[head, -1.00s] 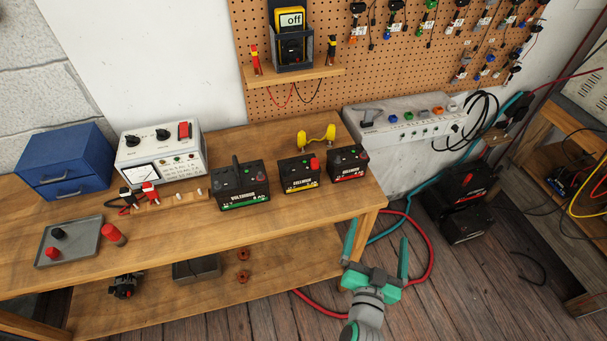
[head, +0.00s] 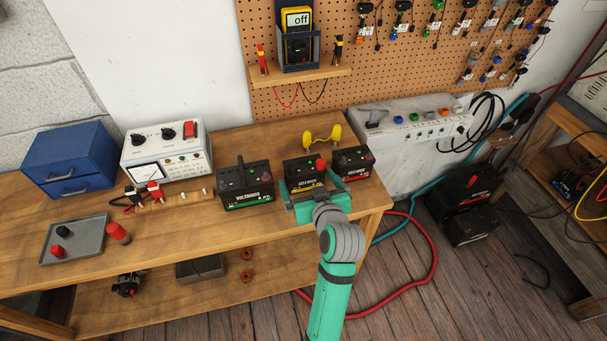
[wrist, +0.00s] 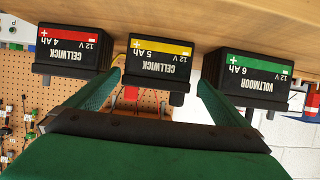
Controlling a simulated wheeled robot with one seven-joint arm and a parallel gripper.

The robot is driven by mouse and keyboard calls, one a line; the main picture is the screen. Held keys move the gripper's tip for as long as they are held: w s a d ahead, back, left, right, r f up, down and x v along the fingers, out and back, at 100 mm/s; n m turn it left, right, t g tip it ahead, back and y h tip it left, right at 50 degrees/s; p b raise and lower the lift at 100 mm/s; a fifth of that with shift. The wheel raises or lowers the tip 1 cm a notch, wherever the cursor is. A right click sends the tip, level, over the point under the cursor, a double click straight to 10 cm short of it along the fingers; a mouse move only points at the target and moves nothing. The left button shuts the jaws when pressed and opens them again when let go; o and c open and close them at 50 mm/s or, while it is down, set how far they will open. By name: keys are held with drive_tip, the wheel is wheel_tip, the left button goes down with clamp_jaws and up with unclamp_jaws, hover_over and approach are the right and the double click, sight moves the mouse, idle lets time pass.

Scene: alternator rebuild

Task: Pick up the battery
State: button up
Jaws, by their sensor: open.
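Three black batteries stand in a row on the wooden workbench (head: 215,235). The middle one is the yellow-label 5 Ah Cellwick battery (head: 301,171). The green-label 6 Ah Voltmoor battery (head: 244,186) is at its left and the red-label 4 Ah Cellwick battery (head: 352,162) at its right. My gripper (head: 312,187) is open at the front of the yellow-label battery, partly hiding it. The wrist view looks upside down: the yellow-label battery (wrist: 160,52) lies between and just beyond the fingertips (wrist: 158,80). The green-label (wrist: 250,80) and red-label (wrist: 72,50) batteries are outside the fingers.
A yellow handle-like part (head: 321,137) lies behind the batteries. A white test unit (head: 166,147), a blue drawer box (head: 69,160) and a grey tray (head: 96,245) are at the left. The neighbouring batteries leave narrow gaps for the fingers.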

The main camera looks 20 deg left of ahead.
drive_tip(key=shift+d+f+x, duration=0.1)
drive_tip(key=shift+f+x, duration=0.05)
drive_tip(key=shift+x, duration=1.5)
drive_tip(key=shift+d+f+x, duration=0.1)
drive_tip(key=shift+d+x, duration=0.05)
drive_tip(key=shift+x, duration=1.5)
drive_tip(key=shift+c, duration=0.3)
drive_tip(key=c, duration=1.5)
drive_tip(key=shift+r, duration=0.25)
drive_tip(key=c, duration=0.3)
drive_tip(key=shift+r, duration=0.1)
drive_tip(key=shift+c, duration=0.2)
